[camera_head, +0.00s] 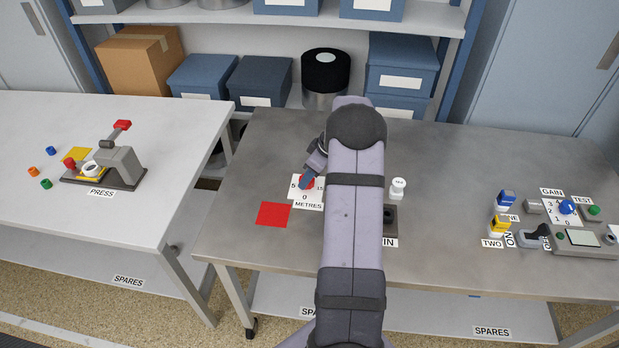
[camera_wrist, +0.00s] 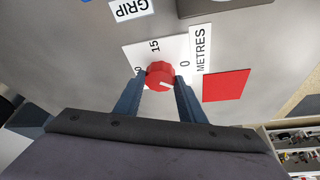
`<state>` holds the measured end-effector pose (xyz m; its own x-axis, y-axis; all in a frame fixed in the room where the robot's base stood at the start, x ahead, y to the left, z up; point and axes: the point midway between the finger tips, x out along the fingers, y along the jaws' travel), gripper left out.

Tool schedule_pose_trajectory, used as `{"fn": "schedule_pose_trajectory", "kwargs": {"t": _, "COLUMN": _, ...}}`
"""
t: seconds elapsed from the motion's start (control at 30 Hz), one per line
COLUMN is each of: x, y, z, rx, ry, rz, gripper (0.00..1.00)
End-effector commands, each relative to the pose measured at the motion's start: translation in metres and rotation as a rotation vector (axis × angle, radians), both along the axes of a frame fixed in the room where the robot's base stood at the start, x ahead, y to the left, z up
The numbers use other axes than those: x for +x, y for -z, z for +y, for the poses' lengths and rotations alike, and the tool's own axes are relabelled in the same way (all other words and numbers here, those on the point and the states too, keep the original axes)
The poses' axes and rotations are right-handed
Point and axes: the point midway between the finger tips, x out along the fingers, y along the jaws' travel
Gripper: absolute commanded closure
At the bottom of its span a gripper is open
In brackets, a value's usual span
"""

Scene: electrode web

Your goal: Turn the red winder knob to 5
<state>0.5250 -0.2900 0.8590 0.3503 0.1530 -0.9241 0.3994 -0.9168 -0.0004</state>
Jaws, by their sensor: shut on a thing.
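The red winder knob (camera_wrist: 160,73) sits on a white dial card (camera_wrist: 177,47) with the word METRES along one side. My gripper (camera_wrist: 159,82) is shut on the knob, one blue finger on each side. In the wrist view 0, 15 and a partly covered 10 show; the 5 is hidden there. A white mark on the knob's face points to the lower right, between the 0 and the hidden 5 side. In the head view the knob (camera_head: 307,182) is partly covered by my gripper (camera_head: 309,179), and 5, 0 and 15 show around it.
A flat red square (camera_head: 273,214) lies beside the dial. Right of my arm stand a white-capped bottle (camera_head: 398,187) and a dark block (camera_head: 391,220). Further right are blue and yellow pieces and a GAIN dial (camera_head: 564,209). A press (camera_head: 110,165) stands on the left table.

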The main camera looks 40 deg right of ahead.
Motion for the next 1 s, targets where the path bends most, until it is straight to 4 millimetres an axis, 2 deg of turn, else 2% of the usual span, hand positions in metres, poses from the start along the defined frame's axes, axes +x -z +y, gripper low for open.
{"fn": "schedule_pose_trajectory", "kwargs": {"t": 0.7, "x": -0.0005, "y": -0.0042, "z": 0.0071, "rx": -0.002, "ry": 0.621, "rz": 0.0, "gripper": 0.86}}
{"fn": "schedule_pose_trajectory", "kwargs": {"t": 1.0, "x": 0.0001, "y": -0.0046, "z": 0.0083, "rx": -0.001, "ry": 0.802, "rz": 0.001, "gripper": 0.86}}
